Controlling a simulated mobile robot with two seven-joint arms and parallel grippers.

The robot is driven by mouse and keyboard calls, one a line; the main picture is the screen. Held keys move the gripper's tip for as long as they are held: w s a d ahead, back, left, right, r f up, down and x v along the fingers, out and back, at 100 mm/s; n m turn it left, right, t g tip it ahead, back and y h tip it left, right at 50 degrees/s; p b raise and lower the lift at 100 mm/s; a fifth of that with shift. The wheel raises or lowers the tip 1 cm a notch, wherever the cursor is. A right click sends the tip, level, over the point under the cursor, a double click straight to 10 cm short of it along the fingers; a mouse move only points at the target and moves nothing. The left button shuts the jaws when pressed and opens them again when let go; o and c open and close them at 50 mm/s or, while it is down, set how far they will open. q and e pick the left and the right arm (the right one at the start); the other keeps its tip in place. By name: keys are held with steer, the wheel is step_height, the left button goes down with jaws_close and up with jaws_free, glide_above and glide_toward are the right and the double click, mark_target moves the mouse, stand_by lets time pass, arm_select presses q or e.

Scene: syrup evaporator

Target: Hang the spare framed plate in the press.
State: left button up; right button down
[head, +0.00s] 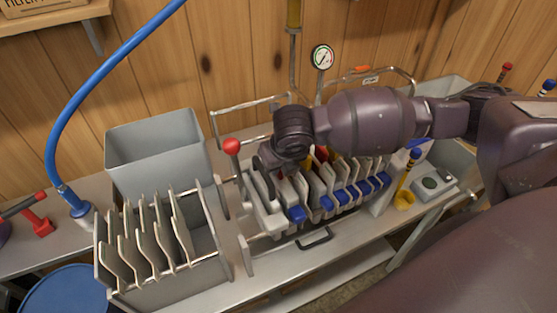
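The press (318,239) stands on the bench in the middle. A row of pale framed plates (341,190) with blue tabs hangs in it, running to the right. I cannot tell which plate is the spare one. My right arm reaches in from the right over the press. My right gripper (270,178) points down at the left end of the row, by the leftmost plates. My wrist hides most of its fingers, so its opening and anything in it cannot be made out. My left gripper is not in view.
A grey bin (158,152) and a rack (168,288) of several upright pale sheets stand left of the press. A red-knobbed lever (231,147) rises at its left end. A blue hose (92,85) arches at left.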

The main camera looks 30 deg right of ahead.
steer(key=c, duration=0.8)
jaws_free()
steer(key=shift+s+f, duration=0.1)
steer(key=shift+o, duration=0.2)
steer(key=shift+a+r+p, duration=0.1)
steer(key=shift+r+p, duration=0.45)
steer(key=shift+p, duration=0.1)
steer(key=shift+p+v, duration=0.9)
steer(key=shift+p, duration=0.15)
steer(key=shift+p+v, duration=1.2)
steer(key=shift+v, duration=1.4)
steer(key=shift+s, duration=0.15)
